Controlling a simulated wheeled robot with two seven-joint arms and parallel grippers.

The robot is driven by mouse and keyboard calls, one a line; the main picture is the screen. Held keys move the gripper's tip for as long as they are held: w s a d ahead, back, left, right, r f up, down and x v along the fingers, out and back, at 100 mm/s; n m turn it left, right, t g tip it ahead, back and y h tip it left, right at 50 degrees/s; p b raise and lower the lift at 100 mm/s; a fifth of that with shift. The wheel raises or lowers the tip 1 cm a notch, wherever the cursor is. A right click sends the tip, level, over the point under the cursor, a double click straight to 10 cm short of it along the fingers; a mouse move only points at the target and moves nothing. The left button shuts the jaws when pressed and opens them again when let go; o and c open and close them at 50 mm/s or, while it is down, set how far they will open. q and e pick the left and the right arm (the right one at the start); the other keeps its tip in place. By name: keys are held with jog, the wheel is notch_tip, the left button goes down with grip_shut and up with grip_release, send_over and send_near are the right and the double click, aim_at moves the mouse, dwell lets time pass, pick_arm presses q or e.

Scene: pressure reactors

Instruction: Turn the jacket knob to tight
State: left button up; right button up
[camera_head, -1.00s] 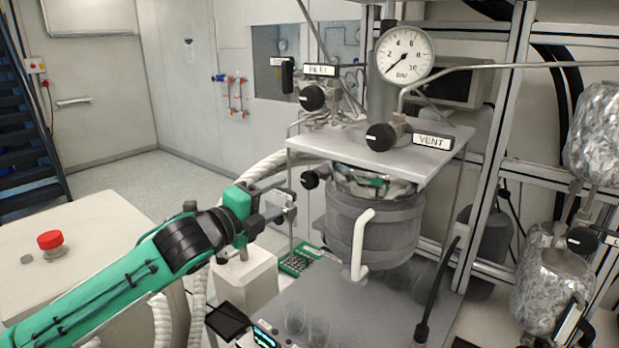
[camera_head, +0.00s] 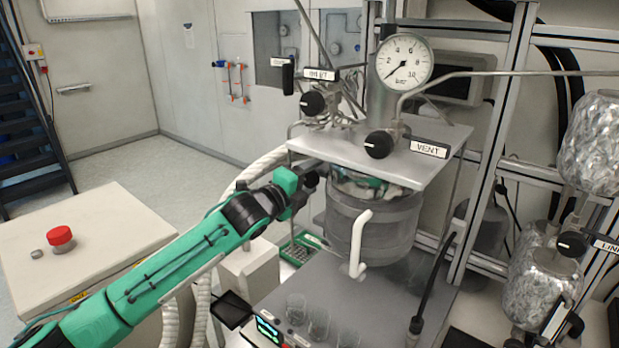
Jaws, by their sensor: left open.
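The grey reactor vessel (camera_head: 372,228) hangs under a metal top plate (camera_head: 440,147). A small dark knob (camera_head: 312,178) is at the vessel's upper left side, below the plate. No label on it can be read, and it is partly covered. My left gripper (camera_head: 305,182) comes in from the left and is open, with its fingers at this knob. I cannot tell whether the fingers touch it or stand around it. My right gripper is not in view.
Above the plate are the black INLET knob (camera_head: 312,104), the VENT knob (camera_head: 379,144) and a pressure gauge (camera_head: 405,61). A white curved handle (camera_head: 359,243) sticks out in front of the vessel. Small glass beakers (camera_head: 318,322) stand below. A red button (camera_head: 61,236) is at left.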

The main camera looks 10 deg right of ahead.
pick_arm(q)
jog(key=c, duration=1)
jog(key=shift+o, duration=0.2)
jog(key=shift+m, duration=1.4)
jog(key=o, duration=1)
jog(key=shift+c, duration=0.2)
